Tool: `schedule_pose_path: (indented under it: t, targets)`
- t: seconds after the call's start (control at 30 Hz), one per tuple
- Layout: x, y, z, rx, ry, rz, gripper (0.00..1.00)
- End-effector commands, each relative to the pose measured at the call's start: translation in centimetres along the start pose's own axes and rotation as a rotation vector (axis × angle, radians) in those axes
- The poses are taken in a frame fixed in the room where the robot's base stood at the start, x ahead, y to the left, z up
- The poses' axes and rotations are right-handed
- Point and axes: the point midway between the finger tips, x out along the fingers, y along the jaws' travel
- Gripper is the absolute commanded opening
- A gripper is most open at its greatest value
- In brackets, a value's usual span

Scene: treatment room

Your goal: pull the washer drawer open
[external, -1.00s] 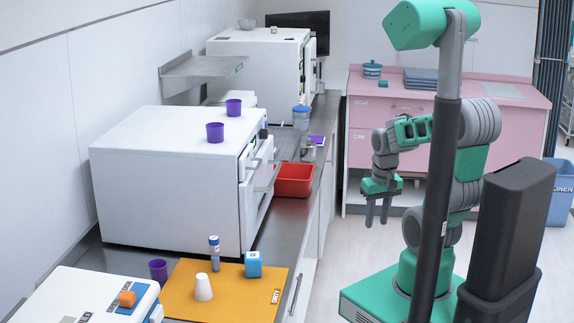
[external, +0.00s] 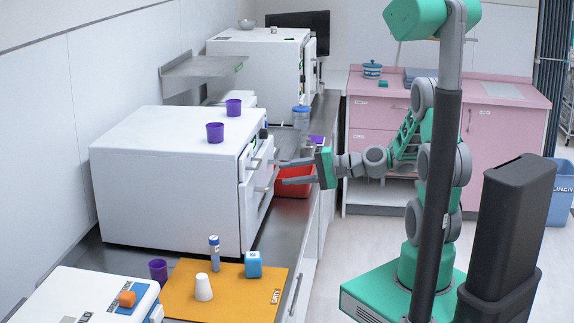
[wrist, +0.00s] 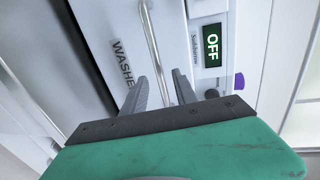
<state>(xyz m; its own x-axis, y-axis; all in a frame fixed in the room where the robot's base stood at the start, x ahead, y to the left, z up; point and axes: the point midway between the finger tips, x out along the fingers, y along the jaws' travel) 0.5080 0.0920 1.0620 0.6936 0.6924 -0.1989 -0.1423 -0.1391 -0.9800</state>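The washer (external: 165,180) is a white box on the left counter, its front facing right toward my arm. The washer drawer (wrist: 105,25) is a white panel lettered "WASHE…" in the wrist view and looks closed. Its handle (wrist: 152,40) is a long metal bar. My gripper (external: 281,173) is open and empty in front of the washer, fingers pointing at its front. In the wrist view the bar runs into the gap between my fingertips (wrist: 160,80). I cannot tell whether the bar is within finger depth; no contact shows.
An "OFF" display (wrist: 212,45) sits beside the handle. A red bin (external: 293,187) stands on the counter behind my gripper. Purple cups (external: 215,132) stand on the washer. An orange mat (external: 235,300) with small items lies in front of it.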

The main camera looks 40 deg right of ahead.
Motion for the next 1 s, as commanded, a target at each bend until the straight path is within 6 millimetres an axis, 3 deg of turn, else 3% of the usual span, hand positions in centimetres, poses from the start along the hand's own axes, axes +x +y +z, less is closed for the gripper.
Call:
schedule_pose_path:
  t: [0.1, 0.23, 0.53, 1.0]
  targets:
    - [2.4, -0.1, 0.2, -0.001, -0.006, 0.001, 0.34]
    - [4.2, -0.1, 0.1, -0.002, -0.003, 0.002, 0.34]
    - [4.7, 0.0, 0.0, -0.003, 0.000, 0.002, 0.34]
    - [4.7, 0.0, 0.0, -0.003, 0.000, 0.002, 0.00]
